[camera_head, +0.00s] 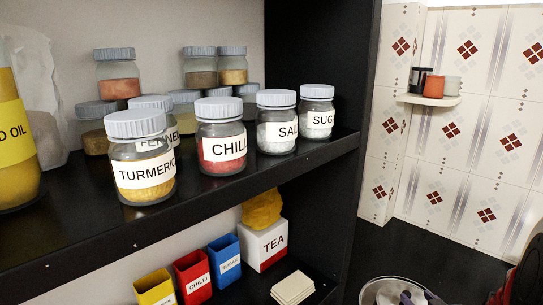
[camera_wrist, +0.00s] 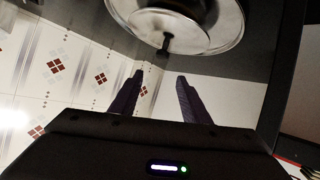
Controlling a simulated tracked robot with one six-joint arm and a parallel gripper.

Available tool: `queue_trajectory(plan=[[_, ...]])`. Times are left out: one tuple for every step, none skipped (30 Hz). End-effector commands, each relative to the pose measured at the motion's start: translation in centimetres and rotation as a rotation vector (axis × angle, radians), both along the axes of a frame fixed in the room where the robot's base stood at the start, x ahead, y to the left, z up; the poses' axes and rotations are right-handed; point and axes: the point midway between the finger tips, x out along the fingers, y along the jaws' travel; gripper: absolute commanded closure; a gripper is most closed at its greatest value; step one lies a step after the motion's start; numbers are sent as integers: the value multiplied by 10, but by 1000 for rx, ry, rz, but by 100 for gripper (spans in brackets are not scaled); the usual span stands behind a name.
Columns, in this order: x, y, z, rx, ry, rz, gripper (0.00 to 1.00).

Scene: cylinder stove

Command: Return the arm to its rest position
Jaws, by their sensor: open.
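My gripper (camera_wrist: 159,92) shows in the wrist view. Its two dark fingers are apart, with nothing between them. A round shiny metal lid or pan with a dark knob (camera_wrist: 178,22) lies beyond the fingertips at the top of that view. I cannot tell how far it is from them. My gripper does not show in the head view.
A black shelf (camera_head: 80,240) holds labelled jars, including turmeric (camera_head: 145,175), chilli (camera_head: 222,148), salt (camera_head: 277,135) and sugar (camera_head: 317,120). Small boxes (camera_head: 193,278) and a tea box (camera_head: 263,245) stand below. A corner shelf (camera_head: 430,100) bears cups. A metal vessel (camera_head: 400,290) is at bottom right.

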Motion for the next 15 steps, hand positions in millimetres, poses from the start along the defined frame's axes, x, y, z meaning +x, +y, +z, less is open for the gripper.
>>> queue_trajectory(plan=[[3, 5, 10, -17, 16, -5, 57], [4, 7, 14, -24, 29, -12, 57], [4, 11, 19, -34, 45, -20, 57], [4, 13, 24, -40, 57, -27, 57], [4, 16, 27, -45, 69, -34, 57], [4, 20, 33, -52, 84, -43, 57], [3, 23, 37, -56, 96, -49, 57], [3, 26, 41, -60, 108, -55, 57], [2, 31, 47, -64, 121, -62, 57], [1, 35, 51, -66, 132, -69, 57], [-1, 38, 55, -67, 142, -74, 57], [-3, 44, 60, -67, 156, -81, 57], [-5, 48, 64, -68, 167, -86, 57], [-6, 53, 68, -66, 177, -91, 57], [-9, 59, 73, -65, 191, -97, 57]])
